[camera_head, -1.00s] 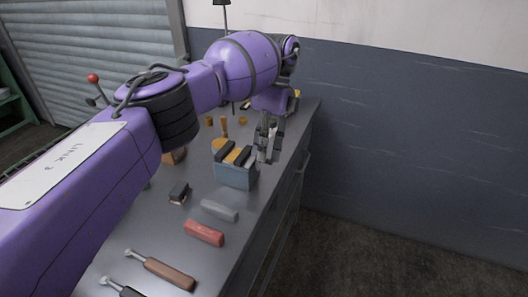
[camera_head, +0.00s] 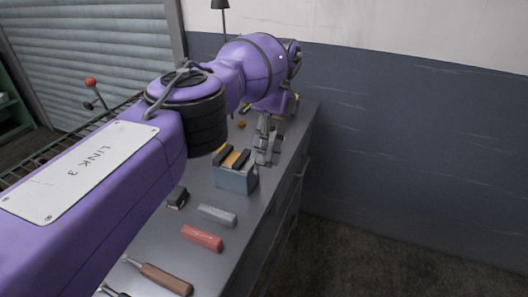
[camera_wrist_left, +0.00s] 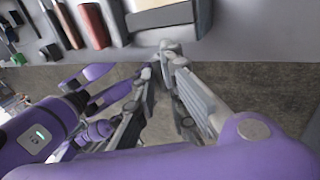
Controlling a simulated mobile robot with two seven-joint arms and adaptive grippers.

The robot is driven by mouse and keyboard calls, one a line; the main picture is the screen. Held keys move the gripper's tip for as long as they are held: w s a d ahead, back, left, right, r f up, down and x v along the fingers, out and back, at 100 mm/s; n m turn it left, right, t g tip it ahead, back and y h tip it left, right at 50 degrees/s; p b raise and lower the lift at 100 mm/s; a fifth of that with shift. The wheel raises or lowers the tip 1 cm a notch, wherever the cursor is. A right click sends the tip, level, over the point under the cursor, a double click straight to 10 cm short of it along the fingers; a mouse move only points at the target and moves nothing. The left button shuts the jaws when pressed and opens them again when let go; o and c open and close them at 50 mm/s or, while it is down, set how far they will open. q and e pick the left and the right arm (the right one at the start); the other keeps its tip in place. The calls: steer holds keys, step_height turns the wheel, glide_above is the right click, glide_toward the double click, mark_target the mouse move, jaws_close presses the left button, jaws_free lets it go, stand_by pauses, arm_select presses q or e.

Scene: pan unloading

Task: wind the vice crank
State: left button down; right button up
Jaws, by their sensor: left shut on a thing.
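The vice (camera_head: 235,180), a grey-blue block with dark jaws and a yellow-orange strip on top, stands near the right edge of the bench. My left gripper (camera_head: 266,152) is just behind and right of it, fingers pointing down. In the left wrist view the vice body (camera_wrist_left: 165,18) is at the top, and my left gripper (camera_wrist_left: 168,52) has its fingertips together beside it, past the bench edge. The fingers are shut on a small pale part at the vice's side, apparently the crank; the fingers hide most of it.
On the bench (camera_head: 222,262) lie a grey bar (camera_head: 217,214), a red block (camera_head: 202,238), a small dark block (camera_head: 178,196) and a brown-handled tool (camera_head: 165,279). A dark blue wall (camera_head: 410,140) stands beyond the bench. The floor right of the bench is clear.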

arm_select(q)
steer(key=c, duration=1.8)
jaws_free()
steer(key=shift+f, duration=0.1)
